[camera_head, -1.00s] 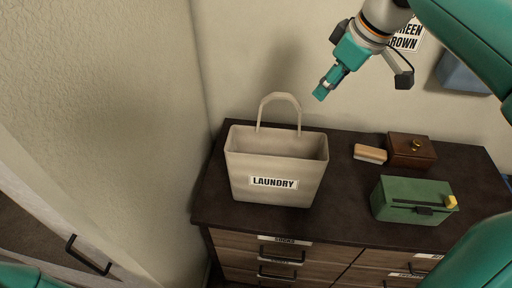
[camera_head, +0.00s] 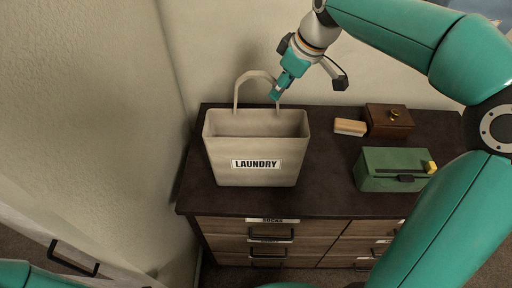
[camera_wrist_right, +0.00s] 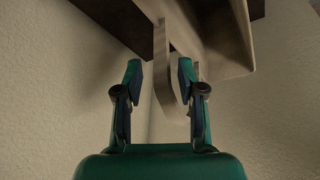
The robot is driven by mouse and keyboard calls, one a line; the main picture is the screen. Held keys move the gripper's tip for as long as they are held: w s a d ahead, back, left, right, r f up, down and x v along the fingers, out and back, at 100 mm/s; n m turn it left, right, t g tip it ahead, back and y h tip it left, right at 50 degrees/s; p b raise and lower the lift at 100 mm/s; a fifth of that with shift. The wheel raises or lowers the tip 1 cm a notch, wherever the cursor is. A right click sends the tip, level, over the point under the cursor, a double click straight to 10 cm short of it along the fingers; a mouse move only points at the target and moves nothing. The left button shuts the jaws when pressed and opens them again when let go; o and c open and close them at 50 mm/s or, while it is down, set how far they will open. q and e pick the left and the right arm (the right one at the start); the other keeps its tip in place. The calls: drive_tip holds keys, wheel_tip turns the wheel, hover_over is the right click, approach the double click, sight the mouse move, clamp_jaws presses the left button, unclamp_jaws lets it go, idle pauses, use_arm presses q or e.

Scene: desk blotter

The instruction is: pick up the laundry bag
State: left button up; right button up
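The beige laundry bag (camera_head: 225,150), labelled LAUNDRY, stands upright on the dark dresser top (camera_head: 325,172). Its arched handle (camera_head: 237,92) rises above the rim. My right gripper (camera_head: 276,95) points down at the right side of the handle arch. In the right wrist view the two fingers of the right gripper (camera_wrist_right: 160,73) are spread apart. The handle strap (camera_wrist_right: 172,85) shows between or just beyond them, with the bag (camera_wrist_right: 225,40) above. I cannot tell whether a finger touches the strap. My left gripper is not in view.
A green box (camera_head: 385,163) with a yellow part stands on the dresser's right. Behind it are a brown wooden box (camera_head: 388,122) and a light wooden block (camera_head: 350,127). Walls rise behind and left of the bag. Dresser top between bag and green box is clear.

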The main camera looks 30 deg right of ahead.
sight(276, 109)
drive_tip(key=x, duration=0.3)
drive_tip(key=shift+s+f, duration=0.25)
drive_tip(key=shift+f, duration=0.1)
drive_tip(key=shift+w+f, duration=0.3)
drive_tip(key=shift+f, duration=0.25)
clamp_jaws()
drive_tip(key=shift+r, duration=0.1)
